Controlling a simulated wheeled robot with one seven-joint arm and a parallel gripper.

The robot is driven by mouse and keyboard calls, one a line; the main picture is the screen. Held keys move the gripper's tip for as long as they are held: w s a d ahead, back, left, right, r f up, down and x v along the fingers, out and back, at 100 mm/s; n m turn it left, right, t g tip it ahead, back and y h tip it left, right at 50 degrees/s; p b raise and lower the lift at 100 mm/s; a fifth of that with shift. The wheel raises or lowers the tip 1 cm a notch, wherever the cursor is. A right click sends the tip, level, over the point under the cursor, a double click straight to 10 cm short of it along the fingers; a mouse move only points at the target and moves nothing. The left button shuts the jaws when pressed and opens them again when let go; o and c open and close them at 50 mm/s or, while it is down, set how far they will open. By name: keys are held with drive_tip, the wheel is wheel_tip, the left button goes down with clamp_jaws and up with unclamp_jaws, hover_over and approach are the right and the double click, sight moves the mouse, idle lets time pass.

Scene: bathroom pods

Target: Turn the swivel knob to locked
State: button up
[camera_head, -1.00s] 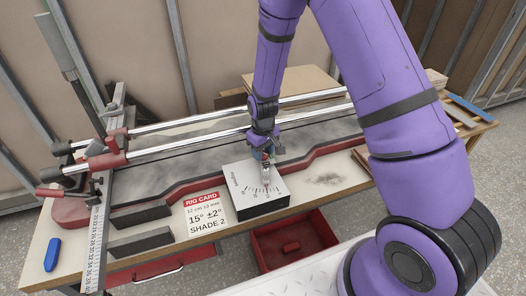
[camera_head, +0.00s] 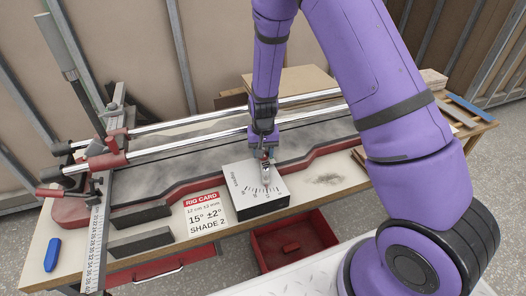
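A white box (camera_head: 247,202) with a printed scale stands on the bench and has dark sides. A small metallic pointer-like piece (camera_head: 267,180), which may be the swivel knob, sits over the scale. It points toward the front of the box. My gripper (camera_head: 265,156) is directly above and behind this piece, at the back edge of the box. The gripper is small and partly hidden, so I cannot tell whether it touches the piece or whether its fingers are apart. I cannot read a "locked" mark.
A rig card (camera_head: 204,215) reading 15° ±2° and SHADE 2 lies left of the box. Two dark blocks (camera_head: 140,242) lie farther left, with a blue object (camera_head: 52,254) near the corner. Chrome rails (camera_head: 190,137) run behind. A red drawer (camera_head: 318,236) is open below.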

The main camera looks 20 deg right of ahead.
idle(0.4)
drive_tip(key=o, duration=0.9)
drive_tip(key=shift+o, duration=0.2)
wheel_tip(320, 180, up, 11)
